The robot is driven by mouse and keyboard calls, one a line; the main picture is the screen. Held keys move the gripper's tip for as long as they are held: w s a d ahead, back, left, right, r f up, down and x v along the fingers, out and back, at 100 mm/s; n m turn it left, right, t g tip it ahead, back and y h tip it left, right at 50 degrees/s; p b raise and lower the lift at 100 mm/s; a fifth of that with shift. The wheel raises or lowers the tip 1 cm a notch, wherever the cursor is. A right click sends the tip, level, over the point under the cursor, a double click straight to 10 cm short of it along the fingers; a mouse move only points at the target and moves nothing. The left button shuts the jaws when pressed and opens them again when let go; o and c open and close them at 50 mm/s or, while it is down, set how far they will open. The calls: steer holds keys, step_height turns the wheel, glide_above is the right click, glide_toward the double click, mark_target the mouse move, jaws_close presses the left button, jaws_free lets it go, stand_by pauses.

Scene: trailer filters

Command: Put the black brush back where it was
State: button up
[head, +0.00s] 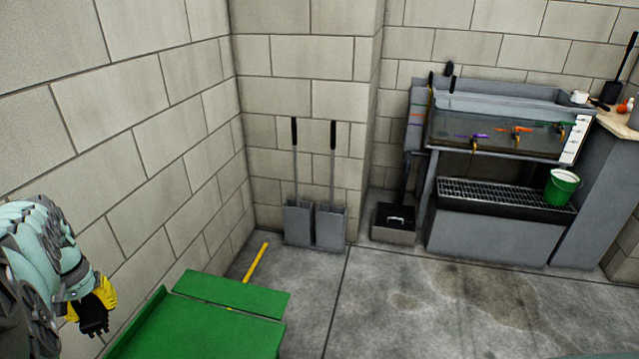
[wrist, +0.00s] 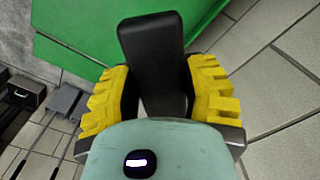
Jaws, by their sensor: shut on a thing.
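My gripper (head: 96,300) is at the lower left of the head view, near the block wall and left of the green surface. In the wrist view its yellow fingers (wrist: 160,92) are shut on a black, flat-sided piece, which I take to be the black brush (wrist: 152,45). It sticks out beyond the fingertips. Its lower part is hidden behind my wrist, and no bristles show. In the head view a dark part of the brush (head: 93,320) shows below the yellow fingers.
A green bench-like surface (head: 200,325) is close by. Two long-handled grey dustpans (head: 299,225) stand against the wall. Further right are a grey wash tank (head: 490,130), a green bucket (head: 562,188), and a dark long-handled item (head: 613,90) on a counter. The floor between is mostly clear.

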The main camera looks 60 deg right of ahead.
steer(key=w+a+r+p, duration=0.1)
steer(key=a+r+p, duration=0.1)
steer(key=r, duration=0.4)
steer(key=w+a+r+n+p, duration=0.1)
steer(key=w+a+r, duration=0.1)
steer(key=r, duration=0.4)
steer(key=shift+w+p, duration=0.3)
steer(key=shift+p, duration=0.1)
steer(key=shift+a+r, duration=0.1)
steer(key=shift+r, duration=0.25)
steer(key=shift+w+r, duration=0.15)
steer(key=shift+r, duration=0.1)
steer(key=shift+w+r+p, duration=0.1)
steer(key=shift+r+p, duration=0.25)
step_height(320, 180, up, 8)
steer(key=w+a+n+p, duration=0.1)
steer(key=a+p, duration=0.1)
steer(key=p, duration=0.1)
steer(key=shift+a+r, duration=0.15)
